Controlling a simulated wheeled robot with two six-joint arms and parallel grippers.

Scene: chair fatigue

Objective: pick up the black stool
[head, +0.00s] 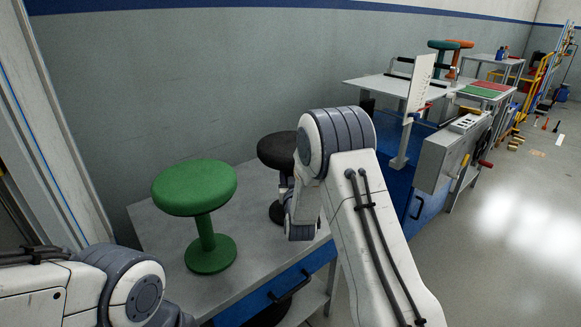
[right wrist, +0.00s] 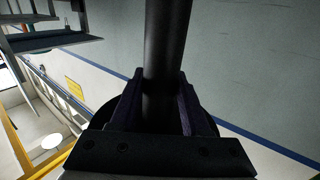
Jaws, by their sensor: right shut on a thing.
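The black stool (head: 274,150) stands on the grey bench behind my right arm, with its round seat and part of its base in view. Much of its post is hidden by my right wrist. My right gripper (head: 284,188) is at the stool's post. In the right wrist view the dark post (right wrist: 166,60) runs between the two fingers of my right gripper (right wrist: 160,95), which is shut on it. My left arm shows at the lower left of the head view, but its gripper is out of view.
A green stool (head: 207,242) stands on the bench (head: 160,237), left of the black stool. A grey wall is close behind. A blue cabinet (head: 427,207) with a grey machine box (head: 447,152) stands to the right. Open floor lies at far right.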

